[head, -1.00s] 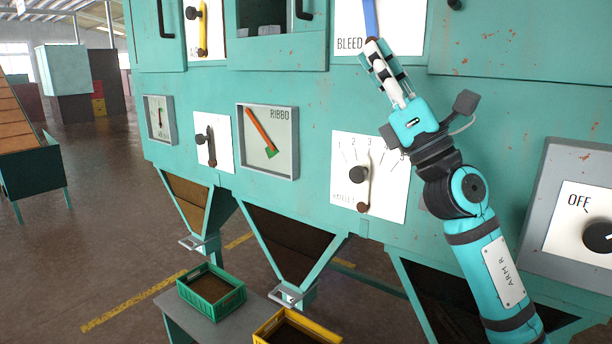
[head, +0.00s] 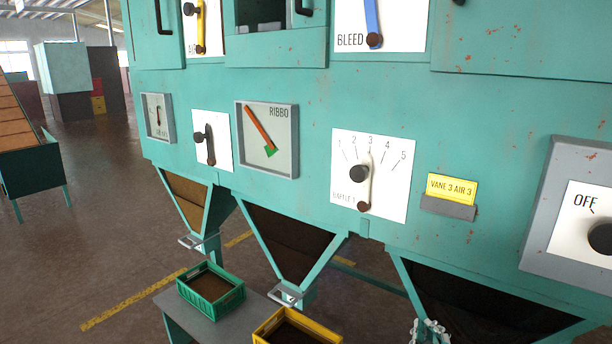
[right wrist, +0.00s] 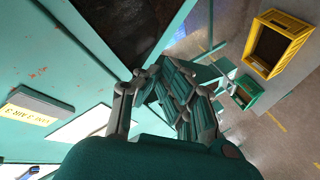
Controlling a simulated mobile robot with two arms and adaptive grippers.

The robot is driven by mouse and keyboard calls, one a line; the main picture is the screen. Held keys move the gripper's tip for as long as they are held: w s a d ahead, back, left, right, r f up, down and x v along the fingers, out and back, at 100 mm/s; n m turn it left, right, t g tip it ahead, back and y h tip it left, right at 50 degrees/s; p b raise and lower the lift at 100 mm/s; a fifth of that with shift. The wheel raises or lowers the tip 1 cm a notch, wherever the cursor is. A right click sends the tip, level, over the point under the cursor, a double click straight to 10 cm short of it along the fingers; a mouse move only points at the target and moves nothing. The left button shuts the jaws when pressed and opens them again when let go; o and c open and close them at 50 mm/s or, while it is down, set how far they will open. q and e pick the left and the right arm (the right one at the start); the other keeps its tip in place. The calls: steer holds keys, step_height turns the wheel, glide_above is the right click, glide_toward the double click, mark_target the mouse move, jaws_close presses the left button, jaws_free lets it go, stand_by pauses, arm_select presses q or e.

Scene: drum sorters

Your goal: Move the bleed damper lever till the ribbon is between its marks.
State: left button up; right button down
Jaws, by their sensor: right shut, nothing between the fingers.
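The bleed damper lever (head: 372,14) is a blue bar on the white BLEED plate (head: 402,30) at the top of the head view. A brown round piece sits at its lower end, and its upper end is cut off by the frame. The ribbon gauge (head: 284,165) is a grey-framed dial with an orange bar (head: 258,126) slanting from upper left to lower right, a green patch at its lower end. My right gripper (head: 430,330) shows only as tips at the bottom edge, far below the lever. In the right wrist view, it (right wrist: 155,78) is shut and empty.
A numbered lever plate (head: 395,202) and a yellow VANE 3 AIR 3 label (head: 452,189) are on the teal panel. An OFF dial box (head: 545,215) stands out at right. Green (head: 236,297) and yellow (head: 258,336) crates stand below the hoppers.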

steer(key=s+a+f+m+g+y, duration=0.1)
steer(key=s+f+m+g, duration=0.1)
steer(key=s+f+g, duration=0.5)
steer(key=s+a+f+m+g+y, duration=0.1)
steer(key=s+f, duration=0.5)
steer(key=s, duration=0.6)
steer(key=s+a+f+m+g+y, duration=0.1)
steer(key=s+f+m+g, duration=0.1)
steer(key=s+f+g, duration=0.5)
step_height(320, 180, down, 23)
steer(key=s+t, duration=0.2)
steer(key=s, duration=0.1)
steer(key=s+d+f+g, duration=0.1)
steer(key=s+d+f, duration=0.2)
steer(key=s+f, duration=1.4)
steer(key=shift+d+f, duration=0.15)
steer(key=shift+f, duration=0.55)
steer(key=shift+s, duration=0.1)
